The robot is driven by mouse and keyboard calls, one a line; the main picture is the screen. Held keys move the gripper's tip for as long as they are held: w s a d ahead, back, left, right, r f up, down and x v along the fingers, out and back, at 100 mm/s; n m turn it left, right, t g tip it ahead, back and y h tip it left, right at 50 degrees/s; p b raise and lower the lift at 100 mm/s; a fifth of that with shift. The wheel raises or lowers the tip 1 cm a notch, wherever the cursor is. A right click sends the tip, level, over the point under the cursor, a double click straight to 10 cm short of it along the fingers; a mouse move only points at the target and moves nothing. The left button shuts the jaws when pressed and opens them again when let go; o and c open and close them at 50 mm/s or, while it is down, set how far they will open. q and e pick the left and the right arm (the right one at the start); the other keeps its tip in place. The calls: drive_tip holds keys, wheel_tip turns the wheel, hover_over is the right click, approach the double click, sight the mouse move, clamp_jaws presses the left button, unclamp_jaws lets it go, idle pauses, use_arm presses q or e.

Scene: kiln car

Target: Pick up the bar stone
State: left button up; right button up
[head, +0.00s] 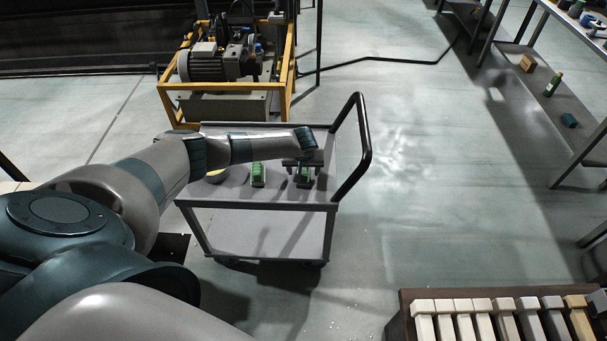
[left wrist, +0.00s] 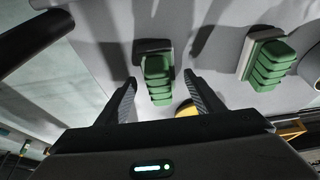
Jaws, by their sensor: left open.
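Two green ribbed pieces with paler bases lie on the top shelf of a grey cart (head: 323,150); I cannot tell for sure which is the bar stone. The right one (head: 304,174) is under my left gripper (head: 303,166). In the left wrist view this green piece (left wrist: 157,78), on a grey base, lies between the fingertips of the open left gripper (left wrist: 160,82), with gaps on both sides. The other green piece (head: 258,174), with a beige base, stands to its left, and at the right in the left wrist view (left wrist: 270,65). My right gripper is not in view.
The cart's black handle (head: 361,145) rises close to the right of my left gripper. A yellow-framed machine (head: 225,85) stands behind the cart. A box of pale bars (head: 405,312) is at the front right. The floor between is clear.

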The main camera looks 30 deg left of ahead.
use_arm(q)
drive_tip(key=shift+c, duration=0.6)
drive_tip(key=c, duration=1.2)
drive_tip(key=shift+r, duration=0.1)
